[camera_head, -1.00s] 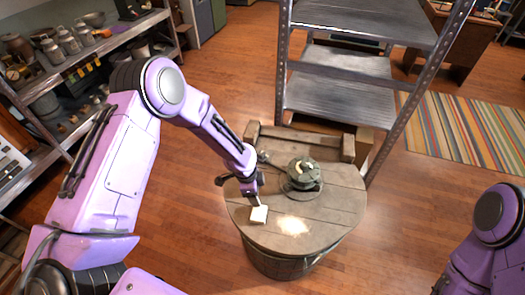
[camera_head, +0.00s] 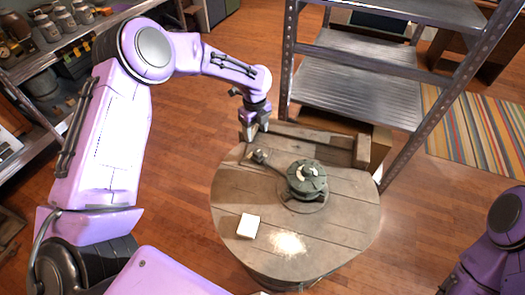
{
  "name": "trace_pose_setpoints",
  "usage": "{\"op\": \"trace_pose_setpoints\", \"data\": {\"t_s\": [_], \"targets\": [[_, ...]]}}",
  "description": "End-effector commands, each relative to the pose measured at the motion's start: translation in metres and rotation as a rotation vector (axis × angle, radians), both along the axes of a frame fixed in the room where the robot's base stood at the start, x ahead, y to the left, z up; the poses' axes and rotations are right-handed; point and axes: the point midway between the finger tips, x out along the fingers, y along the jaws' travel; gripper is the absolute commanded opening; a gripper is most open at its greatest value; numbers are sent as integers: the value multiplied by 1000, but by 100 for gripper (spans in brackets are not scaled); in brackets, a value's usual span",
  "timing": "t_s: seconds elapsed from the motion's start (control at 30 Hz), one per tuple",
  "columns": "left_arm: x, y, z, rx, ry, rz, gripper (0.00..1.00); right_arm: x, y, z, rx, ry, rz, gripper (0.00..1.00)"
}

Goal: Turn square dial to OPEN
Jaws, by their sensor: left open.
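A dark green round device (camera_head: 306,181) with a pale curved piece on top stands on the round wooden table (camera_head: 345,222). A short arm with a knob (camera_head: 259,156) lies to its left. A small white square block (camera_head: 248,226) lies near the front left of the tabletop. I cannot tell which part is the square dial, and no OPEN marking is readable. My left gripper (camera_head: 256,133) is open, pointing down above the table's back left edge, behind the knob and apart from the green device. My right arm shows at the right edge; its gripper is out of view.
A wooden beam frame (camera_head: 315,139) lies along the back of the table. A metal shelf rack (camera_head: 360,85) stands behind it. Shelves with jars (camera_head: 48,28) are at the left. A bright spot lights the tabletop front. A striped rug (camera_head: 480,135) lies at the right.

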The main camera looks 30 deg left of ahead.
Motion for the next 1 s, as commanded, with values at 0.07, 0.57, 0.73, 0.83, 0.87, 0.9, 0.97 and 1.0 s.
{"op": "trace_pose_setpoints", "data": {"t_s": [0.07,0.57,0.73,0.83,0.87,0.9,0.97,1.0], "targets": [[2,-3,-8,0,2,-5,61,0,0,-5,0,0,0,43],[4,-8,-97,0,3,-11,61,0,0,16,0,0,0,43],[4,-7,-109,1,2,-11,61,0,0,17,0,0,0,43],[4,-7,-110,0,1,-10,61,0,0,16,0,0,0,43],[4,-7,-110,0,1,-10,61,0,0,16,0,0,0,43],[4,-6,-110,0,1,-10,61,0,0,16,0,0,0,43],[4,-6,-110,0,1,-9,58,0,0,16,0,0,0,43],[4,-6,-110,0,1,-9,45,0,0,16,0,0,0,43]]}}
